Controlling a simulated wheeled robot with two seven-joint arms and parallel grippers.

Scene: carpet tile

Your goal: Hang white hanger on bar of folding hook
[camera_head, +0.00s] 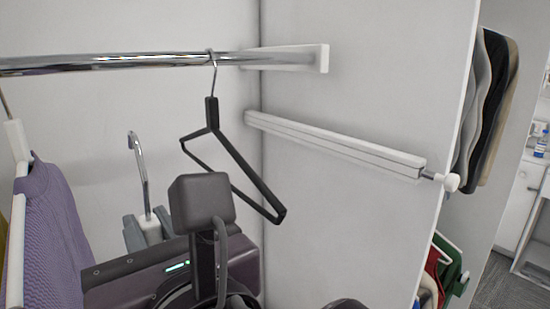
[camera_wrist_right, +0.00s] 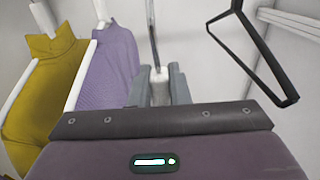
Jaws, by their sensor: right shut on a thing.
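The white hanger shows its chrome hook (camera_head: 140,165) and white neck (camera_head: 152,231) in the head view. My right gripper (camera_head: 149,232) is shut on the neck, hook upright. The hanger's lower part is hidden behind the gripper body. In the right wrist view the neck (camera_wrist_right: 159,88) sits between grey fingertips. The hook's tip is below and apart from the chrome bar (camera_head: 110,62). A white wall-mounted rail (camera_head: 340,146) with a short metal rod and white knob (camera_head: 451,182) is to the right; I cannot tell which is the folding hook. My left gripper is not in view.
A black hanger (camera_head: 248,165) hangs from the chrome bar, close right of my right gripper. A purple garment (camera_head: 55,235) hangs at left, with a yellow garment (camera_wrist_right: 45,100) beside it.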

